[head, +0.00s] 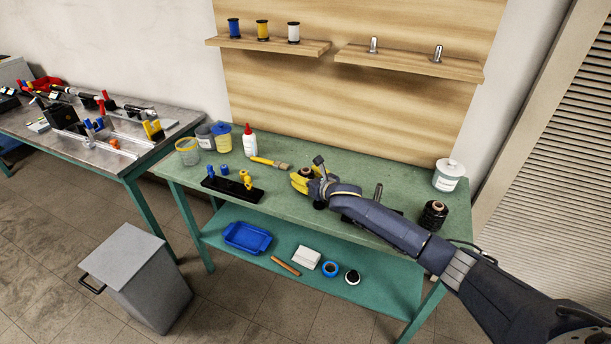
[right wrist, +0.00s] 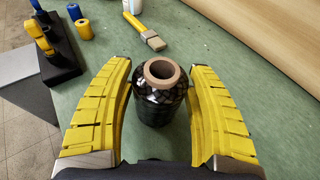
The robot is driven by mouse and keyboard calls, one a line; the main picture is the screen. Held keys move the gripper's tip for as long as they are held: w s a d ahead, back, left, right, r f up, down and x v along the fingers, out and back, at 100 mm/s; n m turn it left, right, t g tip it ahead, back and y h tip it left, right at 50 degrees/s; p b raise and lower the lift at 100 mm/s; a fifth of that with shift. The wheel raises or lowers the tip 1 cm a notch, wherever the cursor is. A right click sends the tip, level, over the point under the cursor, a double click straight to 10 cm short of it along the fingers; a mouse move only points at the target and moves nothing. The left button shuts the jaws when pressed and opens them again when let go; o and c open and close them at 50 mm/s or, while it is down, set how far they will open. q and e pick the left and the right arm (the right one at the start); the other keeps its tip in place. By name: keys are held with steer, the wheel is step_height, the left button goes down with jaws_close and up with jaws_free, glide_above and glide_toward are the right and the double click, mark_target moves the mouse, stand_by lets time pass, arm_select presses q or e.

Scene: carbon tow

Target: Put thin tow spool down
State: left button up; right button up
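A black tow spool (right wrist: 158,108) with a tan cardboard core stands upright on the green bench top (right wrist: 95,95). My right gripper (right wrist: 160,95) is around it with its yellow fingers spread, one on each side. Narrow gaps seem to show between fingers and spool, though contact low down is hard to judge. In the head view, the right gripper (head: 304,182) is over the middle of the bench, and the spool's core (head: 306,172) shows between its fingers. A second, wider black spool (head: 433,215) stands at the bench's right end. My left gripper is not in view.
A black rack (head: 232,190) with blue and yellow pieces is left of the gripper. A metal pin (head: 378,192) rises behind my forearm. A white tub (head: 448,175) is back right.

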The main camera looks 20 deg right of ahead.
steer(key=o, duration=0.3)
steer(key=shift+r, duration=0.1)
steer(key=v, duration=1.2)
stand_by(0.3)
